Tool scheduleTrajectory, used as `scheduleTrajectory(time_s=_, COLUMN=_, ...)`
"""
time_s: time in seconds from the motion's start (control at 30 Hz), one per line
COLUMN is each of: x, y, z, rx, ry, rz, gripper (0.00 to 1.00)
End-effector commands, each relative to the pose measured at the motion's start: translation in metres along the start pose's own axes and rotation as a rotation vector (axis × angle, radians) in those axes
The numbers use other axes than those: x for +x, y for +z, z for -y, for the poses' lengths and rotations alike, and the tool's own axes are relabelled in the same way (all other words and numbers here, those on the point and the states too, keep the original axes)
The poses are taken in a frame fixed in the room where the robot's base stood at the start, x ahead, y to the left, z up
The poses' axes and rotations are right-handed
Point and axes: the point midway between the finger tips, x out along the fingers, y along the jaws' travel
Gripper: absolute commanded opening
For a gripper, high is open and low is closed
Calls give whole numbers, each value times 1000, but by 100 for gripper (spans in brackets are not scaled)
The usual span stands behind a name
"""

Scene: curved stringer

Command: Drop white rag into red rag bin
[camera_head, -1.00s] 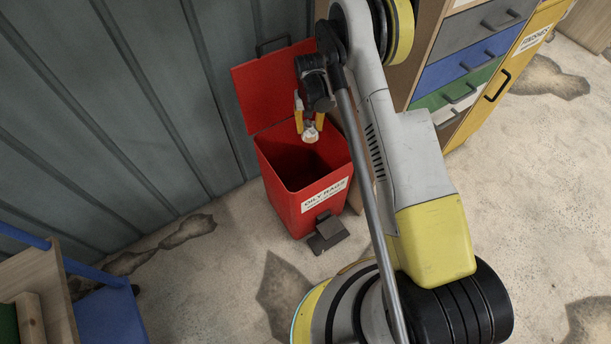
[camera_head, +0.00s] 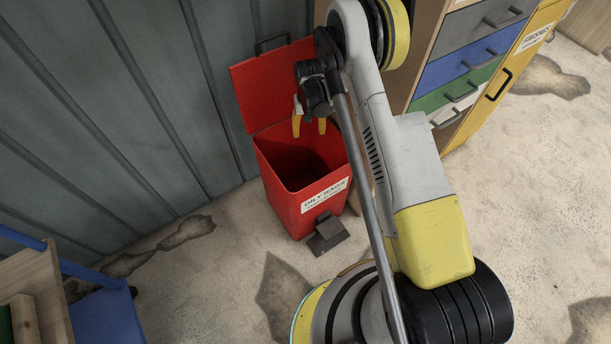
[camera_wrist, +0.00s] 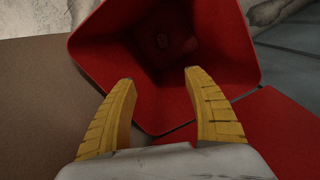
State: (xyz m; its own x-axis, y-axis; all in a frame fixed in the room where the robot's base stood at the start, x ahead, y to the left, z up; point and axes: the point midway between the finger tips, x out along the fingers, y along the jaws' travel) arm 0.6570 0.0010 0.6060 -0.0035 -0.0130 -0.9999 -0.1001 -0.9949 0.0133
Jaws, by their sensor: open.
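The red bin (camera_head: 291,205), labelled "OILY RAGS", stands on the floor against the wall with its red lid (camera_head: 262,88) raised open. My gripper (camera_head: 309,130) is above the bin's opening, with its yellow fingers spread and pointing down. In the wrist view the gripper (camera_wrist: 160,77) is open and empty between the fingertips, over the red bin (camera_wrist: 108,50). The white rag is not visible in either current view. The bin's floor is dark and mostly hidden in the head view.
A cabinet with coloured drawers (camera_head: 455,68) stands to the right of the bin. A corrugated grey wall (camera_head: 110,110) is behind it. A shelf with blue parts (camera_head: 105,312) is at lower left. A black pedal (camera_head: 328,236) sits at the bin's front.

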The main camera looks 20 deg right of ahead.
Motion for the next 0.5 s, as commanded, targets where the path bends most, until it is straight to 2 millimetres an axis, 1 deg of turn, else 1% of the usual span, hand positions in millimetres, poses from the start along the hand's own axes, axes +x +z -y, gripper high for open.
scheduleTrajectory(time_s=0.17, x=-31, y=0, z=0, rx=0, ry=0, rz=0, gripper=61)
scheduleTrajectory(time_s=0.4, x=-84, y=1, z=0, rx=0, ry=0, rz=0, gripper=61)
scheduleTrajectory(time_s=0.5, x=-100, y=0, z=0, rx=0, ry=0, rz=0, gripper=61)
